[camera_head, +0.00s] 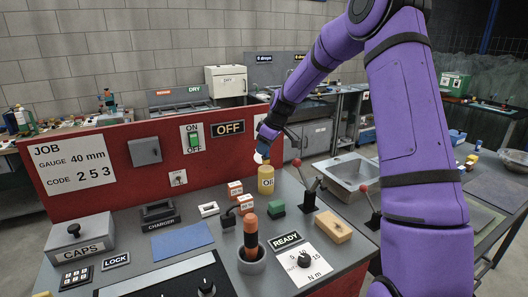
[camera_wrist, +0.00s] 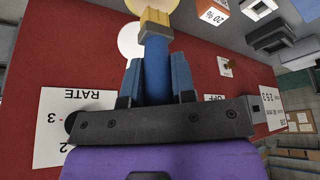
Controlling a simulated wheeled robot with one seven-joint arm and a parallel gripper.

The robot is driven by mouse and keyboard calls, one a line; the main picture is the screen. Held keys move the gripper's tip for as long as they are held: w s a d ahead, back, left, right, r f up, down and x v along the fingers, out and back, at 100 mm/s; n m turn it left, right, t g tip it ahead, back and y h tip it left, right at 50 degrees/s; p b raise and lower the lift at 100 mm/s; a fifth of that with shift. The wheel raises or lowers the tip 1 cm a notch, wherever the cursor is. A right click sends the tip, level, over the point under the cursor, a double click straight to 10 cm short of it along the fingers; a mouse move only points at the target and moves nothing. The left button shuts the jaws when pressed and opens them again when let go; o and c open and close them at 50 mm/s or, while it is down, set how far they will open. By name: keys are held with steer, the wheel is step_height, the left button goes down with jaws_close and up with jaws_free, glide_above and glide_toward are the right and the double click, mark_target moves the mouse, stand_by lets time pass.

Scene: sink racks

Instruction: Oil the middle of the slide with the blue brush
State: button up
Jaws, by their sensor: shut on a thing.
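My gripper (camera_head: 263,148) is shut on the blue brush, whose blue handle (camera_wrist: 157,75) stands between the fingers in the wrist view. The brush's yellow collar (camera_wrist: 155,24) lies beyond the fingertips, and its tip runs out at the top edge. In the head view the brush is small and points down at the yellow oil pot (camera_head: 266,182) on the grey bench. I cannot tell whether the bristles are inside the pot or just above it. I cannot make out the slide with certainty in either view.
A red panel (camera_head: 110,155) stands behind the pot. Close around the pot are a green block (camera_head: 277,209), small labelled boxes (camera_head: 235,189) and red-knobbed levers (camera_head: 308,200). An orange-and-black handle (camera_head: 250,232) stands in a round holder in front. A sink (camera_head: 350,176) lies to the right.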

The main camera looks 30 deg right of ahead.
steer(key=shift+r, duration=2.55)
steer(key=shift+s, duration=0.1)
